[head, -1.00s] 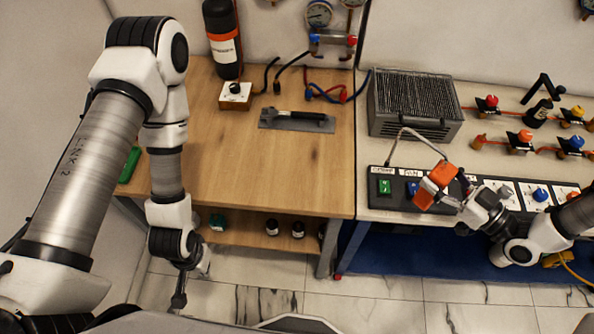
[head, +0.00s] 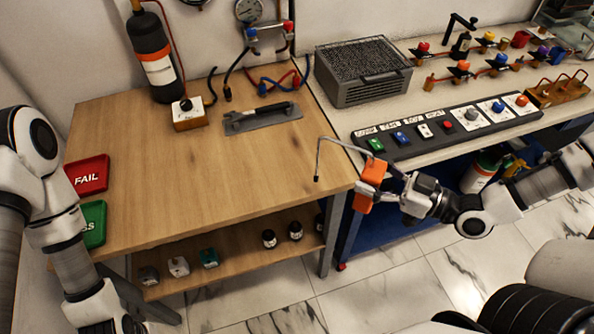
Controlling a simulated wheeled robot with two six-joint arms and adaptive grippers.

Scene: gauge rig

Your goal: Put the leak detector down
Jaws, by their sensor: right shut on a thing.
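The leak detector (head: 369,183) is an orange body with a thin, bent grey probe that arches up and to the left and ends in a dark tip. My right gripper (head: 381,183) is shut on the orange body. It holds the detector in front of the gap between the two benches, with the probe tip over the right front part of the wooden bench top (head: 215,165). Part of the body is hidden by the fingers. My left arm is at the left edge, and its gripper is out of view.
A grey tray (head: 270,121) with a black-handled tool lies on the wooden bench. Red FAIL (head: 88,175) and green (head: 92,224) pads lie at its left edge. A black bottle (head: 155,58) stands at the back. The bench's middle and front are clear. A switch panel (head: 408,148) edges the right bench.

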